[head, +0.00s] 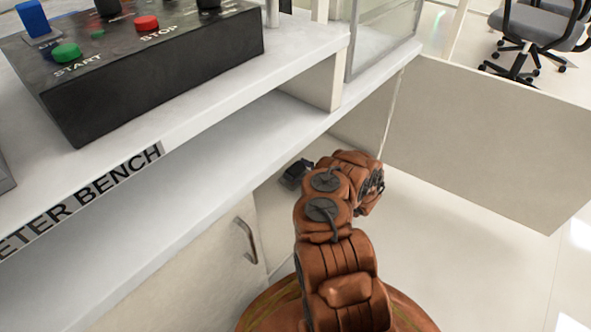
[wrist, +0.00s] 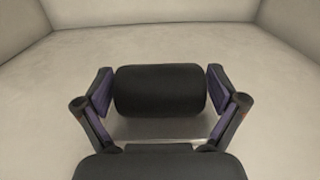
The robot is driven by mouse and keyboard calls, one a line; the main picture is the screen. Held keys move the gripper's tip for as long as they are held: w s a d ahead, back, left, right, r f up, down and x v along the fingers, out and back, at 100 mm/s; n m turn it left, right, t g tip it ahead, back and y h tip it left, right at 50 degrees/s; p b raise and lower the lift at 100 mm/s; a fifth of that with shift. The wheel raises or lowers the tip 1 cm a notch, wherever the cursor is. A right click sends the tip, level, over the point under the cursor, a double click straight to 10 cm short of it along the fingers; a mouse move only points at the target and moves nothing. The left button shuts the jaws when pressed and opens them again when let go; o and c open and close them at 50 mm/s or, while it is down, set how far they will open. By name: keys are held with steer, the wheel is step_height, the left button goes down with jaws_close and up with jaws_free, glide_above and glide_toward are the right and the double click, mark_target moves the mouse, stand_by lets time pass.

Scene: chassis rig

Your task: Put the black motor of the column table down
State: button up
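The black motor (wrist: 160,91) is a dark cylinder lying crosswise in the wrist view. My gripper (wrist: 160,90) has one finger pad at each end of it, and both pads appear to touch it, so the gripper looks shut on the motor. In the head view my arm reaches into an open cabinet under the bench, and a dark part of my gripper (head: 295,173) shows there. The motor cannot be made out in the head view. Whether it touches the surface below is not clear.
Pale cabinet walls surround the gripper in the wrist view. The bench (head: 215,125) carries a black control box (head: 150,75) with START and STOP buttons. An open cabinet door (head: 485,135) stands to the right of my arm. Office chairs (head: 540,30) are far back right.

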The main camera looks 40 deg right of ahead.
steer(key=shift+r, duration=0.1)
stand_by(0.3)
steer(key=p+v, duration=0.4)
steer(key=v, duration=0.6)
steer(key=shift+s+d+r, duration=0.1)
steer(key=shift+s+d, duration=0.05)
steer(key=shift+s, duration=0.15)
steer(key=shift+s+d, duration=0.1)
steer(key=shift+s, duration=0.55)
